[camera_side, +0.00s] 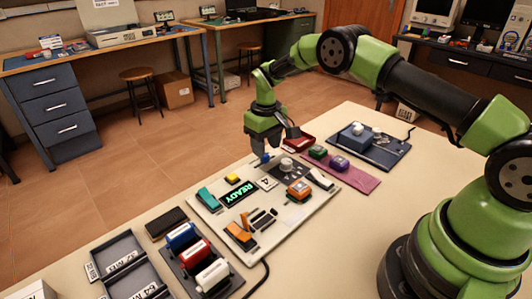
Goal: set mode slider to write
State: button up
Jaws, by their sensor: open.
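A pale control panel (281,229) lies on the table. It carries a green display reading READY (239,194), a yellow button (232,177), a teal block (207,198), orange parts (241,235), a small A label (267,183), a grey knob (287,164) and small black parts (264,218). I cannot tell which of these is the mode slider; no write marking is readable. My gripper (268,160) points down over the panel's far edge, close to the knob. It is open, with nothing visible between the fingers. Whether it touches the panel is not clear.
Blue, red and white rollers (195,252) sit in a rack left of the panel, beside dark trays (125,262). A maroon mat (356,179) with small blocks and a dark board (375,151) lie to the right.

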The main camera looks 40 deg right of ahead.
aim_at(274, 158)
jog(key=shift+f, duration=1.45)
grip_shut()
jog(key=shift+d, duration=1.5)
grip_release()
jog(key=shift+r, duration=0.1)
notch_tip(274, 158, up, 10)
